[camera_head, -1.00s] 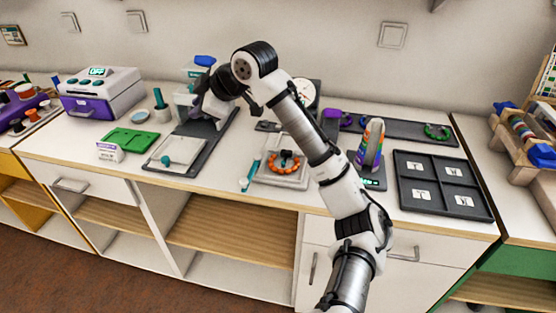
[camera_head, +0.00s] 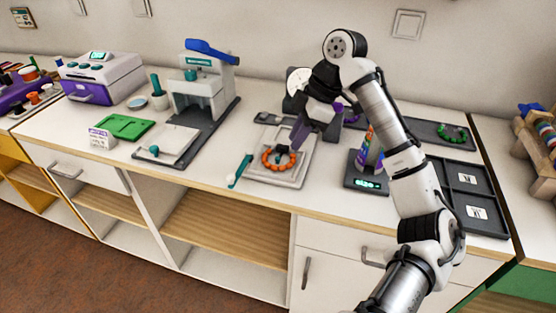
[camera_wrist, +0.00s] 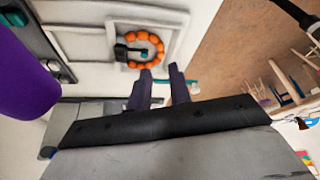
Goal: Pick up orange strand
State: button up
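The orange strand (camera_head: 281,169) is a ring of round orange beads lying on a light grey board (camera_head: 256,178) on the counter. In the wrist view the orange strand (camera_wrist: 159,47) shows beyond the fingertips, with a small black and teal piece (camera_wrist: 128,51) inside the ring. My gripper (camera_head: 299,138) is above the back right of the ring, apart from it. In the wrist view my gripper (camera_wrist: 161,70) has two dark purple fingers with a gap between them and nothing held.
A teal-handled tool (camera_head: 240,170) lies left of the board. A press with a blue lever (camera_head: 208,72) stands further left. A scale with a teal display (camera_head: 366,183) and a dark sectioned tray (camera_head: 490,222) are right. A green strand (camera_head: 452,134) lies at the back right.

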aim_at(281, 166)
jog(key=shift+p+x, duration=0.3)
jog(key=shift+x, duration=3.7)
grip_shut()
